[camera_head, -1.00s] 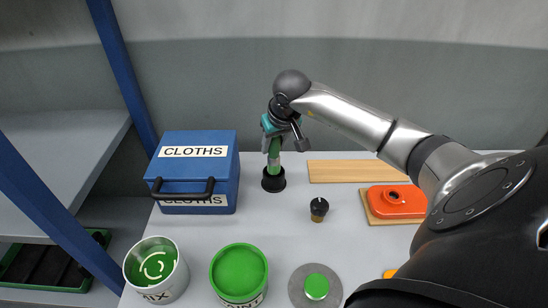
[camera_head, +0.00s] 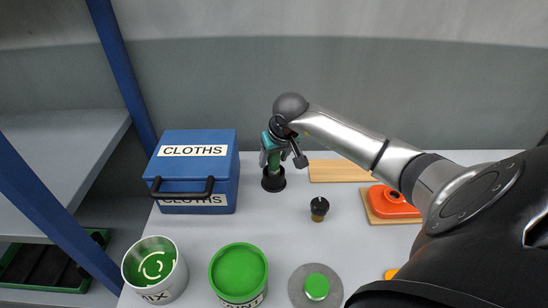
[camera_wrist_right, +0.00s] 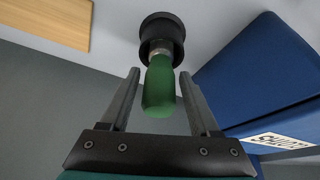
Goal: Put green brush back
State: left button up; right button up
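The green brush (camera_head: 273,163) stands upright, bristle end down, in a round black holder (camera_head: 273,182) beside the blue box. In the right wrist view its green handle (camera_wrist_right: 159,88) and metal collar show, with the collar at the mouth of the black holder (camera_wrist_right: 162,32). The bristles are hidden inside the holder. My right gripper (camera_head: 281,158) is over the top of the brush. Its fingers (camera_wrist_right: 159,74) are apart, one on each side of the handle, with gaps visible, so it is open. My left gripper is not in view.
A blue CLOTHS box (camera_head: 195,180) stands left of the brush. Wooden boards (camera_head: 338,171), an orange container (camera_head: 392,201) and a small dark knob-like object (camera_head: 319,207) are to the right. A MIX bucket (camera_head: 160,287), a green paint tin (camera_head: 239,272) and a grey disc (camera_head: 300,291) are in front.

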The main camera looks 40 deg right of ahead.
jog(key=shift+o, duration=0.5)
jog(key=shift+r, duration=0.15)
jog(key=p+v, duration=0.1)
jog(key=v, duration=1.1)
